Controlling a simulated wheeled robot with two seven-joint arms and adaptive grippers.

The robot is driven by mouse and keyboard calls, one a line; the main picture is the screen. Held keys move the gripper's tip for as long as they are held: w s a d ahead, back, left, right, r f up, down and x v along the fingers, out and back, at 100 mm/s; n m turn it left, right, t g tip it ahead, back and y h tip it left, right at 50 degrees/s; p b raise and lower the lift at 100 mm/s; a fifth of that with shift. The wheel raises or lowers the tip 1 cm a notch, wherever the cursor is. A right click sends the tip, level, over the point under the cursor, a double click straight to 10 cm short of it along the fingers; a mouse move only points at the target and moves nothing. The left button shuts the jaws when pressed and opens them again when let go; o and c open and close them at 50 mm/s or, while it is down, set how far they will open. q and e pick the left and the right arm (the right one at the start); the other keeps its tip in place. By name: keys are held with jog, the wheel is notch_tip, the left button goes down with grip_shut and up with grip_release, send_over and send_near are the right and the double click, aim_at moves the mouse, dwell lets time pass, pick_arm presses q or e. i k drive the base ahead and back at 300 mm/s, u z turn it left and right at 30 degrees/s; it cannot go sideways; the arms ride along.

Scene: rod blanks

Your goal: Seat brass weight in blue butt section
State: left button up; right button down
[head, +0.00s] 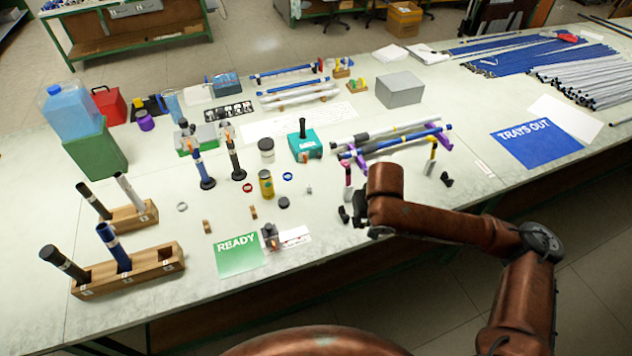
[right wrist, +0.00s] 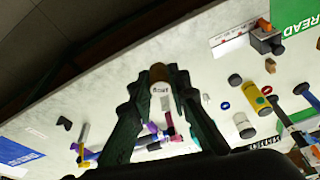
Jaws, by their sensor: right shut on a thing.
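My right gripper (head: 360,208) is above the table's front edge. In the right wrist view its fingers (right wrist: 157,82) are shut on a small cylinder with a brown end and a white label (right wrist: 160,89), which looks like the brass weight; the fingers hide its sides. Another blue section (head: 200,165) stands upright on a round black base further back. I cannot tell which is the butt section. Both are well left of my gripper. My left gripper is not in view.
A green READY card (head: 237,258) lies at the front. A yellow jar (head: 266,184) and a teal box (head: 306,147) stand mid-table. Rods rest on purple supports (head: 445,140) beyond my right gripper. A second wooden block (head: 131,219) holds two sections.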

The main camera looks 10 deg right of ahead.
aim_at(108, 233)
jog(key=u, duration=0.25)
jog(key=i, duration=1)
jog(key=u, duration=0.75)
